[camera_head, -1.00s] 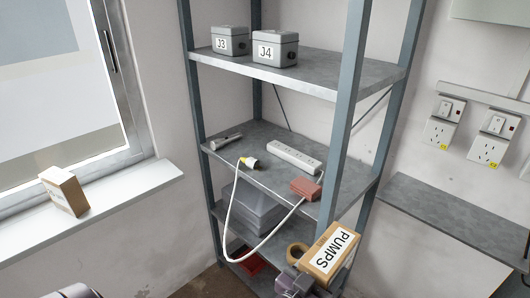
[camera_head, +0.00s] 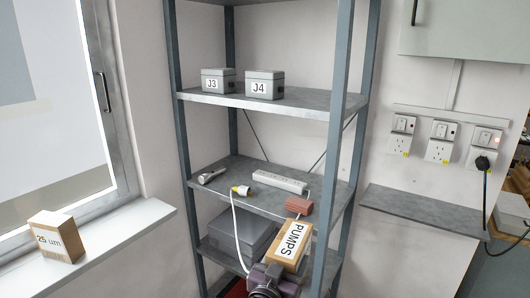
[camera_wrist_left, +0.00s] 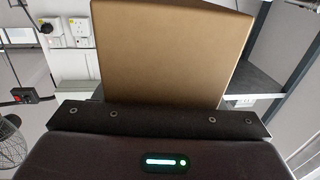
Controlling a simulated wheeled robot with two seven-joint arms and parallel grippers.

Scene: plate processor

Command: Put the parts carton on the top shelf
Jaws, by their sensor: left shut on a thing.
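A brown carton (camera_head: 290,262) with a white PUMPS label is in the head view, in front of the shelf rack's lower part. My left gripper (camera_head: 272,277) is shut on its lower end and holds it tilted. The carton also fills the upper middle of the left wrist view (camera_wrist_left: 170,50), above the dark gripper body. The rack's grey shelf (camera_head: 310,101) holding boxes J3 (camera_head: 217,86) and J4 (camera_head: 263,90) has free room to their right. The edge of a higher shelf (camera_head: 240,2) just shows at the top of the picture. My right gripper is not in view.
The middle shelf (camera_head: 250,178) holds a torch (camera_head: 211,176), a power strip (camera_head: 278,181), a cable plug (camera_head: 241,190) and a red block (camera_head: 299,205). A white cable hangs off its front. Rack posts (camera_head: 340,110) stand at the sides. A 25 um box (camera_head: 57,240) sits on the windowsill.

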